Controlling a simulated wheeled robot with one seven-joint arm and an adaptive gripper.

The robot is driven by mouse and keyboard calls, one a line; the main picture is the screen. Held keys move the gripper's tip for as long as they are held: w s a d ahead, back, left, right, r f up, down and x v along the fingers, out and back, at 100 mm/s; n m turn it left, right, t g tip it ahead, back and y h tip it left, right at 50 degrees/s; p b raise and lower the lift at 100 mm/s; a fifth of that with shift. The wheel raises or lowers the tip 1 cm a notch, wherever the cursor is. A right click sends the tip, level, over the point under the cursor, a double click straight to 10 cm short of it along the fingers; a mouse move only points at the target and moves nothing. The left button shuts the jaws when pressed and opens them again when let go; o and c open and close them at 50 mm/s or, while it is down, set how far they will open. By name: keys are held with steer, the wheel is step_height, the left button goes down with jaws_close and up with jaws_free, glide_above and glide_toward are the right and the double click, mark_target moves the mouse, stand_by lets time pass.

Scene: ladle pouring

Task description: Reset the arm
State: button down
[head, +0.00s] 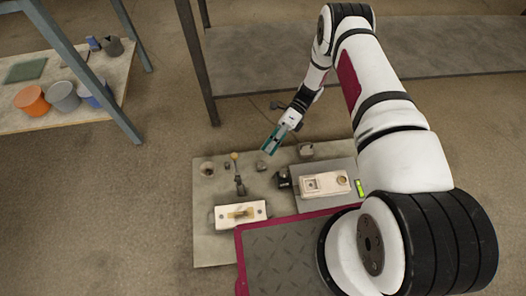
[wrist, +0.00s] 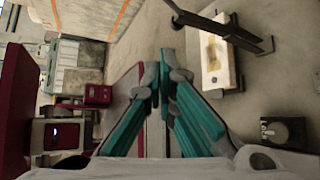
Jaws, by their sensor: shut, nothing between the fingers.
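My arm reaches from the right side of the head view, out over a low grey table (head: 206,238). My gripper (head: 268,149), with teal fingers, is above the far part of this table and holds nothing. In the wrist view my gripper (wrist: 163,72) has its two teal fingers converging at the tips, with no object between them.
The low table bears a white box (head: 240,213), a dark upright lever with a yellow knob (head: 235,157) and a white device (head: 325,184) on a grey plate. A shelf at left holds an orange bowl (head: 32,101) and a grey bowl (head: 63,97). Metal posts stand nearby.

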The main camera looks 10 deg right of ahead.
steer(key=shift+w+d+f, duration=0.1)
steer(key=shift+w+d, duration=0.25)
steer(key=shift+d, duration=0.05)
stand_by(0.4)
